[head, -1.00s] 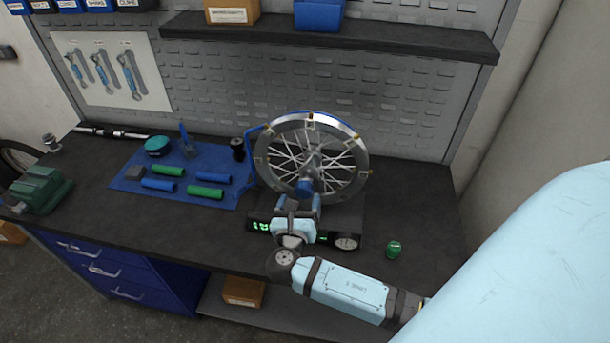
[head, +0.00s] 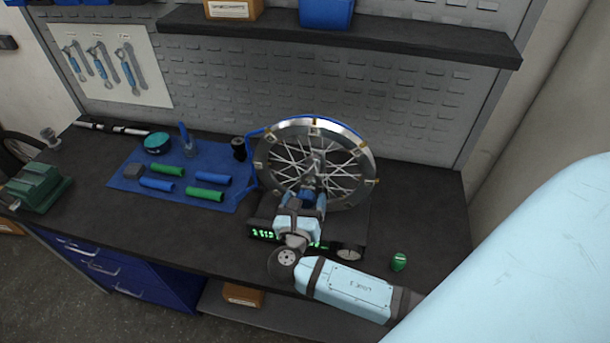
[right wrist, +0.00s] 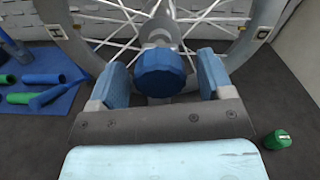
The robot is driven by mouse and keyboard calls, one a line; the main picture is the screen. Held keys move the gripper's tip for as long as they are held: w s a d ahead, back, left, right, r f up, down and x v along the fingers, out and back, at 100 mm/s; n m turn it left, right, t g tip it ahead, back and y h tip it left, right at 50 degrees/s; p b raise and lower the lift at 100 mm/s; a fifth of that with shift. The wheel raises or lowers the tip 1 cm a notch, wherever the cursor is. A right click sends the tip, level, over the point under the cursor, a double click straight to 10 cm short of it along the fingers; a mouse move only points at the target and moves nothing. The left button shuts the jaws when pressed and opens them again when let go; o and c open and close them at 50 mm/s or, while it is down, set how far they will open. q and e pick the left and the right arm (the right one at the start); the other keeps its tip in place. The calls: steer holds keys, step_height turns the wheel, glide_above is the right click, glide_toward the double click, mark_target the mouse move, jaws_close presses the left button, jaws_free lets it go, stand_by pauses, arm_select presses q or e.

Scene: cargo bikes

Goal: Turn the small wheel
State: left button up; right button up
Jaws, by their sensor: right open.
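The small spoked wheel (head: 268,170) stands upright on a dark stand with a green digital readout (head: 263,234) on the workbench. A blue knob (right wrist: 161,72) sits at the wheel's hub. In the right wrist view my right gripper (right wrist: 162,78) is open, with one blue finger on each side of the knob and a gap visible on both sides. In the head view my right gripper (head: 307,197) is in front of the hub and partly hides the knob and the stand. My left gripper is not in view.
A blue mat (head: 228,197) with green and blue grips lies left of the wheel. A small green object (head: 399,261) sits at the bench's right front. A green vise (head: 35,188) is at the far left. A dark shelf (head: 340,37) hangs above.

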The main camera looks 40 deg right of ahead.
steer(key=c, duration=1.3)
steer(key=shift+n, duration=3.4)
